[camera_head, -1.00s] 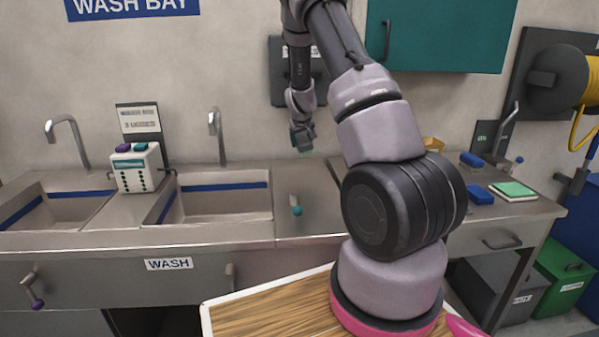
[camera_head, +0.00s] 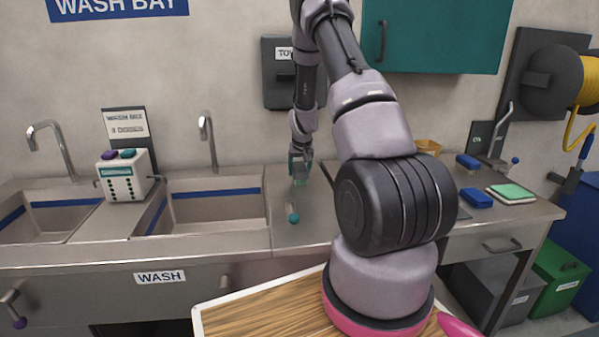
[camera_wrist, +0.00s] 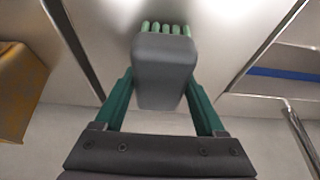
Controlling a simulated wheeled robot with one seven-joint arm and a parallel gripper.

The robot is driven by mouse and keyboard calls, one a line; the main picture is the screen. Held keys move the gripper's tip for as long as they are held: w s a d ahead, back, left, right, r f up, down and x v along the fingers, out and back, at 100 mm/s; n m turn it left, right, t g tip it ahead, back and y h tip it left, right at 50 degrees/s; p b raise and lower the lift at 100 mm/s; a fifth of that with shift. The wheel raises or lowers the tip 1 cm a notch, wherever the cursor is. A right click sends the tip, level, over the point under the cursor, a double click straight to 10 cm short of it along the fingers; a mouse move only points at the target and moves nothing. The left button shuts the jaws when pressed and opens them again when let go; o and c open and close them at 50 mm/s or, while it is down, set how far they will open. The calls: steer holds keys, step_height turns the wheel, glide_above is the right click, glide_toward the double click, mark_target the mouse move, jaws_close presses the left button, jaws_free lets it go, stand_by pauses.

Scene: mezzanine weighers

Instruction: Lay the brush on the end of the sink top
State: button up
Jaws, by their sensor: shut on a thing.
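The brush (camera_wrist: 165,68) is a grey block with a row of green bristles at one end. My gripper (camera_wrist: 163,92) is shut on it, with one green finger along each side. In the head view my gripper (camera_head: 299,170) points down over the flat sink top (camera_head: 268,238), right of the right-hand basin. The brush is too small and covered to make out clearly there. Whether it touches the steel cannot be told.
The right basin (camera_head: 215,208) lies to the left, beside a white dispenser (camera_head: 125,177). A tan box (camera_wrist: 18,90) shows in the wrist view. Blue blocks (camera_head: 475,198) lie farther right.

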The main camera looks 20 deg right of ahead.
steer(key=shift+f, duration=0.3)
steer(key=o, duration=1.3)
steer(key=v, duration=1.1)
steer(key=shift+a+r, duration=0.1)
steer(key=shift+r, duration=0.25)
steer(key=s+a+r+t+y, duration=0.1)
steer(key=s+a+r, duration=0.5)
steer(key=r, duration=0.4)
steer(key=s+a+r+t+y, duration=0.1)
steer(key=s+a+r, duration=0.3)
steer(key=s+r, duration=0.5)
steer(key=shift+m+t+y, duration=0.4)
steer(key=shift+m+y, duration=0.1)
steer(key=shift+y, duration=0.1)
steer(key=s+a+r, duration=0.2)
steer(key=s, duration=0.4)
steer(key=s+a+r, duration=0.2)
steer(key=s+r, duration=0.1)
steer(key=s, duration=0.3)
steer(key=s+a+r, duration=0.3)
steer(key=s, duration=0.2)
steer(key=shift+s+a, duration=0.1)
steer(key=shift+s, duration=0.3)
